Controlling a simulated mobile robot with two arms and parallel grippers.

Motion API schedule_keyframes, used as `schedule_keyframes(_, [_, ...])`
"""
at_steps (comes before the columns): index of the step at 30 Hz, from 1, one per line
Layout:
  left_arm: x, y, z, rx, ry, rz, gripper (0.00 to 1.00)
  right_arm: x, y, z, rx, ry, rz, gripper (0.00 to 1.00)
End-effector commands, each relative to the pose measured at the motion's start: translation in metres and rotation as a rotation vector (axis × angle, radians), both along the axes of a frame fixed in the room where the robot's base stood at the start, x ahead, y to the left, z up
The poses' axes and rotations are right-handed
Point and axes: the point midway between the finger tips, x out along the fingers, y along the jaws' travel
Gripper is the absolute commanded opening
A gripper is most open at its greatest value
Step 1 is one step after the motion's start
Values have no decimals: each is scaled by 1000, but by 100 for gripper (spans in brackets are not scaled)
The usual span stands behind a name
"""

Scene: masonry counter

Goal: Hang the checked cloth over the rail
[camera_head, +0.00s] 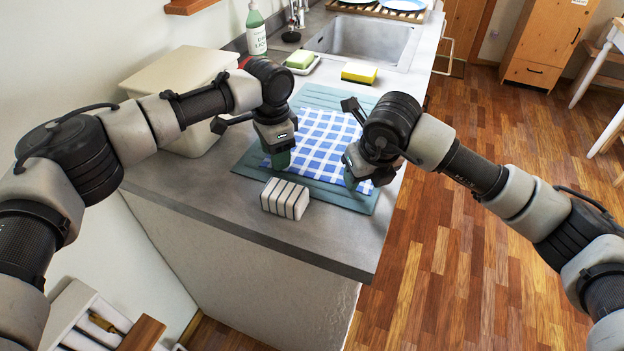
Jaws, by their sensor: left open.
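The blue-and-white checked cloth (325,140) lies flat on a blue-grey mat (250,162) on the counter. My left gripper (280,160) points down at the cloth's left near edge and is open; whether it touches the cloth is unclear. My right gripper (352,180) is at the cloth's right near corner, and its fingers are too dark and overlapped to show whether they are open. A thin pale bar (446,52) sticks out from the counter's right side beside the sink; it looks like the rail.
A striped block (285,198) stands just in front of the mat. A cream bin (180,80) is at the left by the wall.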

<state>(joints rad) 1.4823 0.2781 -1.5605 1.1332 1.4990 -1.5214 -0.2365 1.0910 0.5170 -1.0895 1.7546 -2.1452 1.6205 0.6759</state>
Motion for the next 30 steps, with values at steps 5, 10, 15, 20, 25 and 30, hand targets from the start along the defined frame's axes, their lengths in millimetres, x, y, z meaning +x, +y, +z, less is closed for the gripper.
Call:
schedule_keyframes(5, [0,0,-1,0,1,0,49,0,0,-1,-1,2,0,49])
schedule_keyframes(10, [-1,0,-2,1,3,0,39,0,0,-2,-1,2,0,39])
schedule_keyframes(15, [0,0,-2,1,2,0,26,0,0,-2,-1,3,0,26])
schedule_keyframes(20, [0,0,-2,1,2,0,14,0,0,-2,-2,2,0,14])
schedule_keyframes(25, [0,0,-2,1,2,0,1,0,0,-2,-2,3,0,1])
schedule_keyframes(30, [0,1,-2,1,2,0,0,0,-1,-2,-2,3,-1,0])
